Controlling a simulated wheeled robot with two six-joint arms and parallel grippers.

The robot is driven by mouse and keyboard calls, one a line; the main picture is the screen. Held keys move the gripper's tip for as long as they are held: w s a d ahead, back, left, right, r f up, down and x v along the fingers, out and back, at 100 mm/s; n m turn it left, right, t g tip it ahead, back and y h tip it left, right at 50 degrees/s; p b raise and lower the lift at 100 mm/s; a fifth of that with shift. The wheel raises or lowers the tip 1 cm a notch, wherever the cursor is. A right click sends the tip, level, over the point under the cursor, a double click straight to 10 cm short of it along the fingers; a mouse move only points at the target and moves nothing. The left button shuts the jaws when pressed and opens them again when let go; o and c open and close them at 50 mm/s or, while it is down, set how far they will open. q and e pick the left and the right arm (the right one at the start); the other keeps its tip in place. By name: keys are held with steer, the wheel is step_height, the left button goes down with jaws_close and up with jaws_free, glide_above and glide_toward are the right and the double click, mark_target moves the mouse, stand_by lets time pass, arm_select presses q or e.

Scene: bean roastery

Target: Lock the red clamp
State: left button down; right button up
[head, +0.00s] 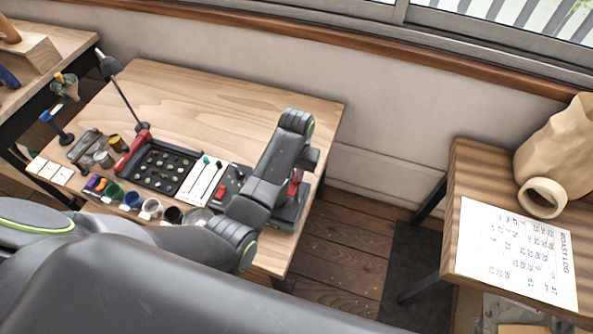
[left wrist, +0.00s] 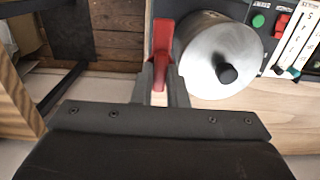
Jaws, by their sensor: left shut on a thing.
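The red clamp (left wrist: 161,45) is a long red lever beside a round silver lid in the left wrist view. Its near end lies between the two fingers of my left gripper (left wrist: 160,82), which is shut on it. In the head view a bit of the red clamp (head: 294,184) shows just past my left arm, at the right end of the wooden table. My left wrist hides most of the area around it there. My right gripper is not in view.
The silver lid (left wrist: 218,55) with a black knob is close beside my fingers. A panel with sliders (head: 203,182), a black tray (head: 163,168) and several small cups stand left on the table (head: 210,105). A floor gap separates the right table with the roast log (head: 515,250).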

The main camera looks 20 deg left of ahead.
arm_select(q)
steer(key=shift+m, duration=0.4)
steer(key=m, duration=0.3)
steer(key=shift+w+m, duration=0.1)
steer(key=shift+m, duration=0.3)
steer(key=m, duration=0.4)
steer(key=shift+m, duration=0.3)
steer(key=m, duration=0.8)
steer(key=shift+m, duration=0.3)
